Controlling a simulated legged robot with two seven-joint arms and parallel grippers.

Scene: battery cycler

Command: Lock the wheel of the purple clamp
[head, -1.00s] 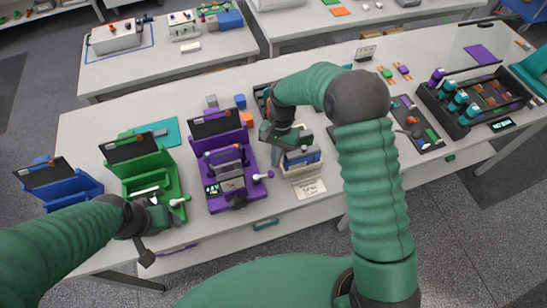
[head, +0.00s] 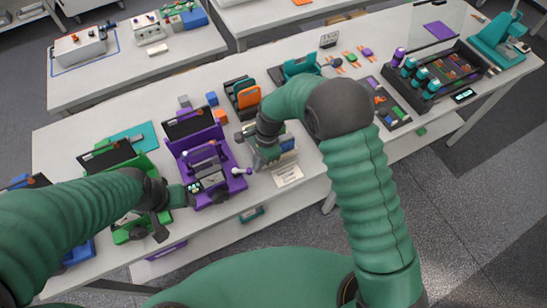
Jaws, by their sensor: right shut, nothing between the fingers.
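The purple clamp (head: 228,158) stands on the table left of centre, its dark lid raised at the back. A dark round knob, likely its wheel (head: 221,196), shows at its front. A white-tipped lever (head: 241,171) sticks out to its right. My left gripper (head: 176,202) is low at the clamp's front left corner, over the front of the green clamp (head: 120,160); I cannot tell whether it is open or whether it touches. My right gripper (head: 262,162) is shut and empty, right of the purple clamp and close beside the lever tip, pointing down.
A blue clamp (head: 80,250) is mostly hidden behind my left arm. A holder with blue items (head: 288,144) and a white card (head: 287,175) stand beside my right gripper. A dark rack with orange plates (head: 248,97) is behind. The table's front edge runs just before the clamps.

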